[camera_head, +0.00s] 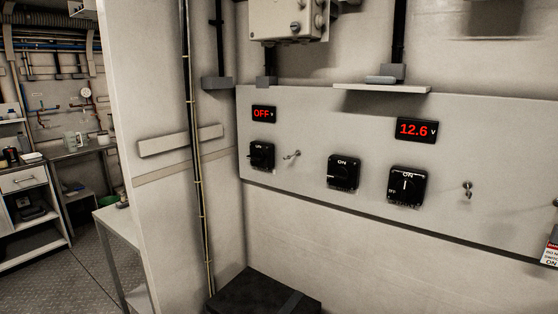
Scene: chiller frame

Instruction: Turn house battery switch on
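Three black rotary switches marked ON sit on a pale wall panel. The left switch (262,156) is below a small display (264,114) that reads OFF in red. The middle switch (343,172) has no display directly above it. The right switch (407,186) is below a display (416,130) that reads 12.6 V, and its white mark stands upright toward ON. The left and middle knobs seem turned sideways, but they are too small to be sure. No readable label tells which one is the house battery switch. My gripper is not in view.
Small metal toggles (291,155) (467,189) sit between and beside the switches. A dark box (262,293) stands below the panel. A thin shelf (382,89) juts out above it. A partition wall (150,110) separates a workbench area with open floor (75,265) at left.

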